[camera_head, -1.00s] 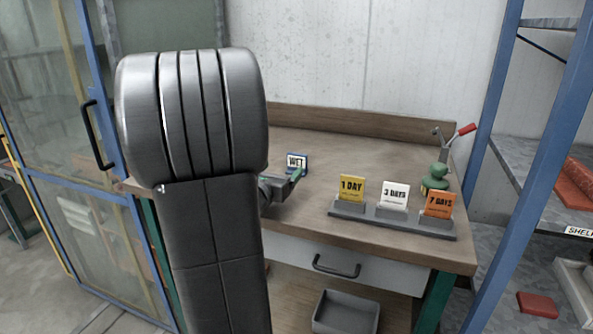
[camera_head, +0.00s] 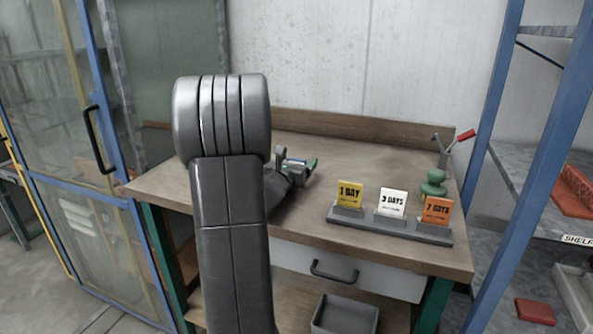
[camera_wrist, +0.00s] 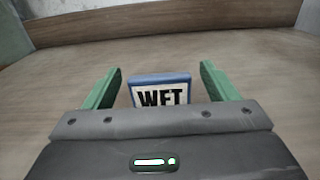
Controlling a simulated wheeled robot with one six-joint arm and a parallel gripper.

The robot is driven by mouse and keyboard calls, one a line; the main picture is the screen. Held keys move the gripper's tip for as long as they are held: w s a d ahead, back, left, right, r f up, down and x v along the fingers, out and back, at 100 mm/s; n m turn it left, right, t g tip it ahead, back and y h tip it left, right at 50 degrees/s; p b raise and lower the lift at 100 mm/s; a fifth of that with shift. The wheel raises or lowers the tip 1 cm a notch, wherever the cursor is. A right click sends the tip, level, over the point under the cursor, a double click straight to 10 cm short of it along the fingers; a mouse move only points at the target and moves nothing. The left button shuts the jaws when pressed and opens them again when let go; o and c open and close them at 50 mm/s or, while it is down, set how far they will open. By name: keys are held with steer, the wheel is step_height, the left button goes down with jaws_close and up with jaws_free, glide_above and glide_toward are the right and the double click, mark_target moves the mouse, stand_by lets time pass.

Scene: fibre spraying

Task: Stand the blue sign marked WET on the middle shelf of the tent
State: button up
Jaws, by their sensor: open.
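The blue sign marked WET (camera_wrist: 160,93) stands on the workbench and shows in the wrist view between the two green fingers of my gripper (camera_wrist: 160,88). The fingers are apart, with a gap on each side of the sign. The sign's lower part is hidden behind the gripper body. In the head view my gripper (camera_head: 300,165) is low over the bench top, and the sign is mostly hidden by it. The tent (camera_head: 88,190), with a blue frame and clear panels, stands at the left with its door handle in view. Its shelves show only dimly through the panels.
A grey holder (camera_head: 390,227) with yellow, white and orange day signs stands on the bench's front right. A green object (camera_head: 433,184) and a red-handled tool (camera_head: 455,143) are behind it. A blue-framed rack (camera_head: 520,130) stands at the right. The bench top (camera_head: 350,160) between is clear.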

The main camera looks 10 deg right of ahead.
steer(key=shift+x, duration=0.95)
steer(key=shift+r, duration=0.1)
steer(key=shift+c, duration=0.2)
steer(key=c, duration=1.1)
